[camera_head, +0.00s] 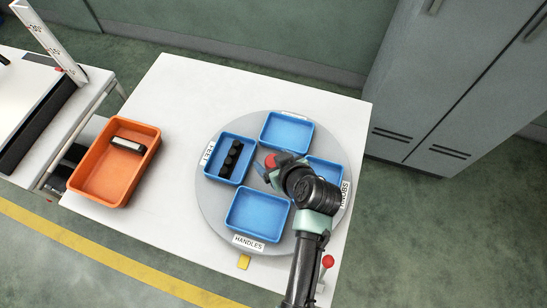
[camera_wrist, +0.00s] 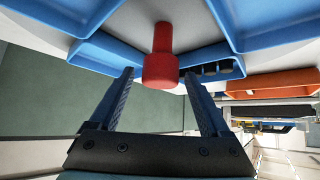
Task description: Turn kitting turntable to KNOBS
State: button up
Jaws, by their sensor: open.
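The kitting turntable (camera_head: 230,205) is a round grey disc on a white table, carrying several blue trays. The HANDLES label (camera_head: 248,242) faces the front, near a yellow marker (camera_head: 243,262) at the disc's edge. The KNOBS label (camera_head: 345,194) is at the right rim, partly beside my arm. A red knob (camera_head: 284,160) stands near the disc's centre; it also shows in the wrist view (camera_wrist: 160,68). My gripper (camera_head: 268,170) is open at the knob. In the wrist view, the knob appears between my fingertips (camera_wrist: 159,74); I cannot tell whether they touch it.
The left blue tray (camera_head: 247,177) holds black parts. An orange bin (camera_head: 92,192) with one part stands at the table's left. A red-topped lever (camera_head: 327,262) is right of my arm. Grey cabinets (camera_head: 440,90) stand behind right.

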grip_shut()
dwell(0.4)
